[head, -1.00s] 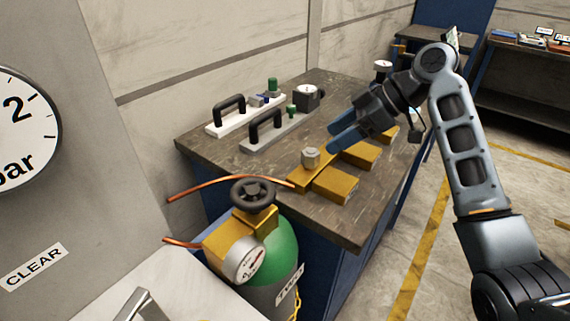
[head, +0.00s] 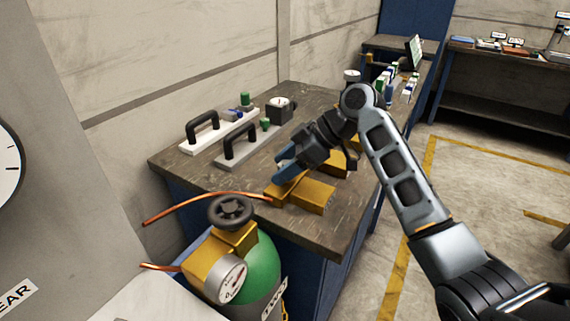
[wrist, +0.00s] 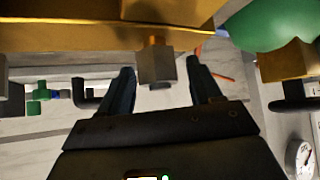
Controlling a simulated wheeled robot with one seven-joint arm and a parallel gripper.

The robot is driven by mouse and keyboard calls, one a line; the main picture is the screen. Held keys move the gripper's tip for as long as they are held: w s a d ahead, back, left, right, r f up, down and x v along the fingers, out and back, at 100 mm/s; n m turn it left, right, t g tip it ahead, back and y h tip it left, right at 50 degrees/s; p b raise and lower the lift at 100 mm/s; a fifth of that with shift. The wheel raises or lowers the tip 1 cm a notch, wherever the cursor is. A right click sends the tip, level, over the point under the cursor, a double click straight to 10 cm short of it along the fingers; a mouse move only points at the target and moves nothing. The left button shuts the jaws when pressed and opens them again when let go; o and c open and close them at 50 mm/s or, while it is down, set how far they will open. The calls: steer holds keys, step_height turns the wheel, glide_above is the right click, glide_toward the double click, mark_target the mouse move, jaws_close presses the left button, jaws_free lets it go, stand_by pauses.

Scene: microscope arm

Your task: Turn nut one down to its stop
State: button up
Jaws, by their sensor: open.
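My gripper (head: 287,163) is open, its blue fingers reaching over the yellow fixture (head: 310,196) on the bench. In the wrist view the grey hex nut (wrist: 155,68) sits on a short copper-coloured stud (wrist: 154,44) against the yellow fixture, which also shows there (wrist: 80,36). In the head view the nut is hidden behind my fingers. I cannot tell which number this nut bears.
A gas cylinder (head: 262,268) with a black handwheel (head: 231,211) and gauge (head: 232,280) stands before the bench (head: 325,232). A copper tube (head: 190,204) runs near the fixture. Two black-handled plates (head: 218,132) and a gauge block (head: 280,110) sit behind. Open floor lies right.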

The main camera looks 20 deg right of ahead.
steer(key=c, duration=1)
steer(key=shift+o, duration=0.2)
steer(key=shift+m+t+p, duration=0.3)
steer(key=shift+p, duration=0.05)
steer(key=shift+r+m+t+h+p, duration=0.15)
steer(key=shift+m+t+h+p, duration=0.2)
steer(key=shift+m+p, duration=0.25)
steer(key=m+t+h+p, duration=0.2)
steer(key=m+p, duration=0.1)
steer(key=m, duration=0.1)
steer(key=shift+h+p, duration=0.25)
steer(key=shift+p, duration=0.1)
steer(key=m+t+h+p, duration=0.1)
steer(key=m+h+p, duration=0.1)
steer(key=m, duration=0.1)
steer(key=shift+p, duration=0.4)
steer(key=shift+w+d+m+t+h+p, duration=0.15)
steer(key=shift+m+t+h+p, duration=0.2)
steer(key=shift+m+h+p, duration=0.75)
steer(key=shift+m+b, duration=0.3)
